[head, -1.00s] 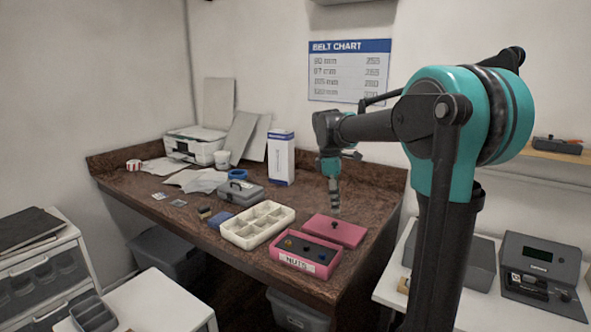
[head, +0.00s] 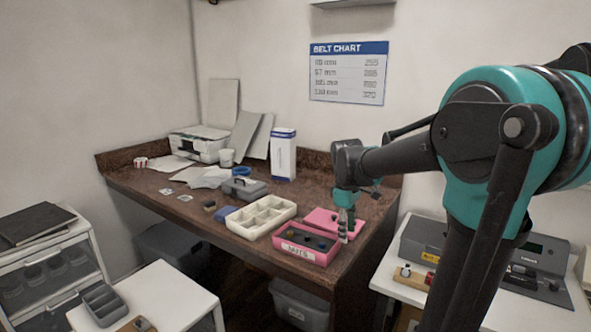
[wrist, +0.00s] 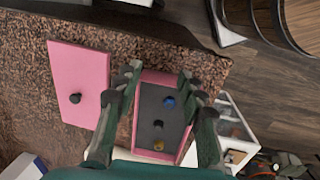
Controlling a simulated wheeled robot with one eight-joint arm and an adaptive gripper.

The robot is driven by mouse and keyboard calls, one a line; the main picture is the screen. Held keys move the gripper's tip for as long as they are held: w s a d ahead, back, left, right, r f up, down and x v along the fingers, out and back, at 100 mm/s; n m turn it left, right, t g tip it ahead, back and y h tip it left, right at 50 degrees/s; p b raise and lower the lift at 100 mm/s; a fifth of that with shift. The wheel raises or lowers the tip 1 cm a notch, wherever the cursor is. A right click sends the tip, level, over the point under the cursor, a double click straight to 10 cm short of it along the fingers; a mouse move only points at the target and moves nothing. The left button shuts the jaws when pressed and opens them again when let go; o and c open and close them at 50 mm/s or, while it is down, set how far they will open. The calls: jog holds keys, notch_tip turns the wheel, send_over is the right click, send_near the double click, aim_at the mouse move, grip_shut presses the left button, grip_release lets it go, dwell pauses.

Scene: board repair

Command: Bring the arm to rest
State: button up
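My gripper (head: 346,228) hangs fingers-down near the right end of the pink box, above the dark brown bench. In the wrist view its two fingers (wrist: 159,76) are spread apart with nothing held between them. The pink box (head: 306,261), labelled NUTS, is open; the wrist view shows its grey inside (wrist: 145,108) with a blue, a black and a yellowish piece, lying between and beyond the fingers. Its pink lid (head: 327,216) with a black knob lies flat beside it, partly hidden by the gripper in the head view.
A cream compartment tray (head: 261,217), a grey case (head: 245,188) and a white-blue carton (head: 283,155) stand on the bench (head: 150,188). A side table with devices (head: 420,275) is at the right. A white table (head: 165,298) is at front left.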

jog(key=s+d+f+m+t+y, duration=0.1)
jog(key=s+d+f+m+t, duration=0.2)
jog(key=s+f+m, duration=0.8)
jog(key=s+f, duration=0.4)
jog(key=s, duration=0.2)
jog(key=shift+s+d, duration=0.2)
jog(key=shift+s, duration=0.15)
